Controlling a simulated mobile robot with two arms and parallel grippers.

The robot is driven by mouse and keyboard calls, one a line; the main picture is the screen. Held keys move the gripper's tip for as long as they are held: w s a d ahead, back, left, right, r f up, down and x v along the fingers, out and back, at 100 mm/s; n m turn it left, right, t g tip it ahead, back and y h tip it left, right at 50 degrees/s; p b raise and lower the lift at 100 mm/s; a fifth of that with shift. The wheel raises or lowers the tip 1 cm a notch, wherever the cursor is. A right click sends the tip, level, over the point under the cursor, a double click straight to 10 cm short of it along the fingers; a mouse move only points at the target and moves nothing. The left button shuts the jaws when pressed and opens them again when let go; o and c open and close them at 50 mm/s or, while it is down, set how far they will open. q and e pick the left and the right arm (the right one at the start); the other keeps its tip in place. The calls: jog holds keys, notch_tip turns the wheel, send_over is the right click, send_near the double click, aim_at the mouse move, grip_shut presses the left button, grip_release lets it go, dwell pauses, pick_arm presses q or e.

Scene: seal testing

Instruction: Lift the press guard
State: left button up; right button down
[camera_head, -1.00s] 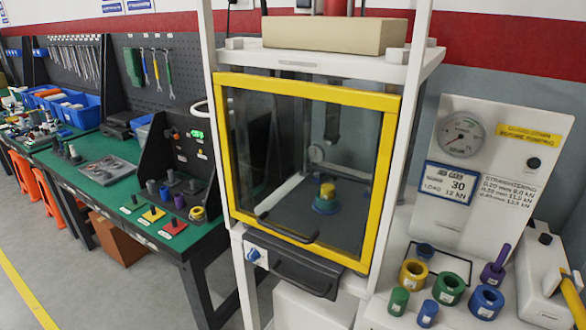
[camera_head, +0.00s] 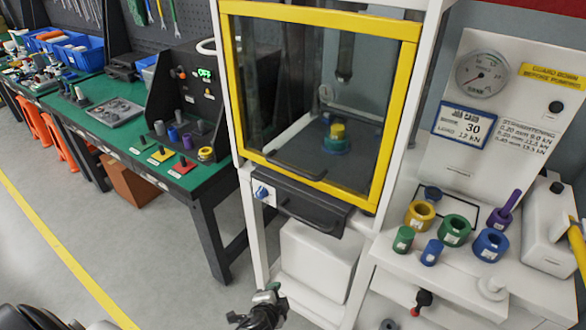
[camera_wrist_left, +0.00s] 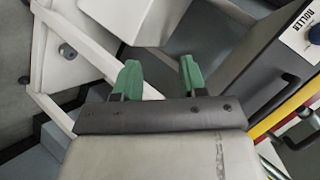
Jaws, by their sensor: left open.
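The press guard (camera_head: 408,75) is a clear panel in a yellow frame, down over the front of the white press. A dark bar handle (camera_head: 296,168) runs along its lower edge. Behind the panel, a yellow-topped teal piece (camera_head: 337,138) stands on the press bed. My left gripper (camera_head: 270,292) is low in front of the press, well below the guard and apart from it. In the left wrist view its green fingertips (camera_wrist_left: 158,76) are spread with nothing between them. A yellow edge (camera_wrist_left: 272,122) shows at the right there. My right gripper is not visible.
Under the guard is a dark drawer-like panel (camera_head: 300,205) with a handle and a blue knob (camera_head: 262,192). A white side table (camera_head: 385,252) with coloured rings and cylinders stands right. A green workbench (camera_head: 130,135) stands left. The floor before the bench is clear.

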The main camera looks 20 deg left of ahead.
pick_arm(q)
jog(key=w+r+m+t+y, duration=0.15)
jog(key=w+r, duration=0.25)
jog(key=r, duration=0.4)
jog(key=w+r+m+t, duration=0.1)
jog(key=w+r+t, duration=0.25)
jog(key=r, duration=0.55)
jog(key=m+t+y, duration=0.1)
jog(key=t+y, duration=0.1)
jog(key=t, duration=0.1)
send_near(292, 167)
jog(key=shift+h, duration=0.25)
jog(key=x, duration=0.6)
jog(key=p+x, duration=0.1)
jog(key=x, duration=0.2)
jog(key=shift+w+a+f, duration=0.15)
jog(key=shift+f, duration=0.15)
jog(key=shift+w+a, duration=0.15)
jog(key=shift+w, duration=0.3)
grip_shut()
